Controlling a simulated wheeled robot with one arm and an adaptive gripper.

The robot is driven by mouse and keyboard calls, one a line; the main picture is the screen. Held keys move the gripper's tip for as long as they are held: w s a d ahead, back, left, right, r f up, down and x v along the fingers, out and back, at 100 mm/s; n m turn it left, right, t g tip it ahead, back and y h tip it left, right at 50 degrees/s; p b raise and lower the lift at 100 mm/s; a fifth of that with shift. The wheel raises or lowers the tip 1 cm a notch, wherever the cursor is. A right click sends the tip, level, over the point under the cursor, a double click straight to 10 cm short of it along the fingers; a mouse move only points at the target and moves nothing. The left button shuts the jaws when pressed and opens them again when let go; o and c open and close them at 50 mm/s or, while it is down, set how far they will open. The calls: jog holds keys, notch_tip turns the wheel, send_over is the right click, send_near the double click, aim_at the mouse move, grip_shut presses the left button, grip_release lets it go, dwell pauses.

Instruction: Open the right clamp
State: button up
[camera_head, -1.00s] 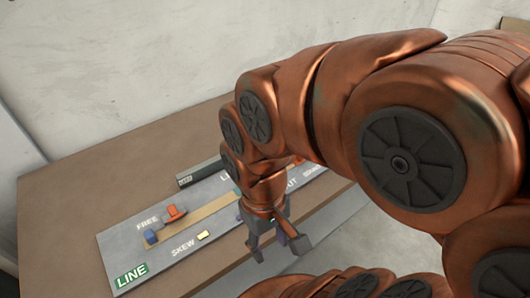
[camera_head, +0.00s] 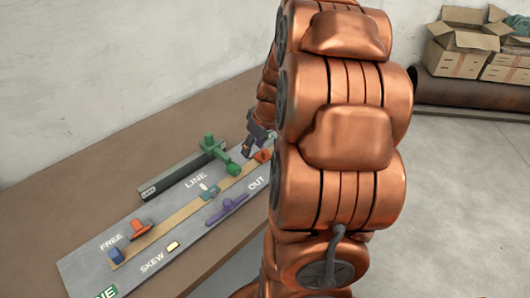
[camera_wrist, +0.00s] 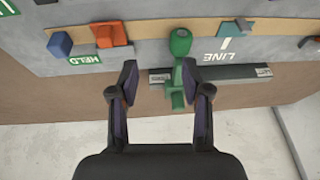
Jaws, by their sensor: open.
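The right clamp (camera_head: 262,156) is an orange piece at the far end of the tan strip in the head view, partly hidden by my arm. The wrist view shows an orange clamp (camera_wrist: 112,33) beside a blue block (camera_wrist: 60,44) and a HELD label (camera_wrist: 85,59), up and left of my fingers. My gripper (camera_wrist: 160,72) is open and empty; a green knobbed lever (camera_wrist: 180,42) shows beyond and between its fingers, with no contact visible. In the head view my gripper (camera_head: 256,140) is by the board's far end, partly hidden.
The left orange clamp (camera_head: 141,228) stands near the FREE label, with a blue block (camera_head: 116,256) beside it. A purple lever (camera_head: 227,208) lies near OUT. A dark bar (camera_head: 180,176) runs along the board's back edge. Cardboard boxes (camera_head: 465,45) stand far off, upper right.

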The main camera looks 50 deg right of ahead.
send_near(265, 151)
notch_tip(265, 151, down, 2)
jog(key=shift+t+h, duration=0.3)
jog(key=shift+h, duration=0.1)
jog(key=shift+a+p+x, duration=0.1)
jog(key=shift+p+x, duration=0.35)
jog(key=shift+x, duration=1.6)
jog(key=shift+a+p+x, duration=0.15)
jog(key=shift+p+x, duration=0.25)
jog(key=shift+x, duration=1.6)
jog(key=shift+w, duration=0.15)
grip_shut()
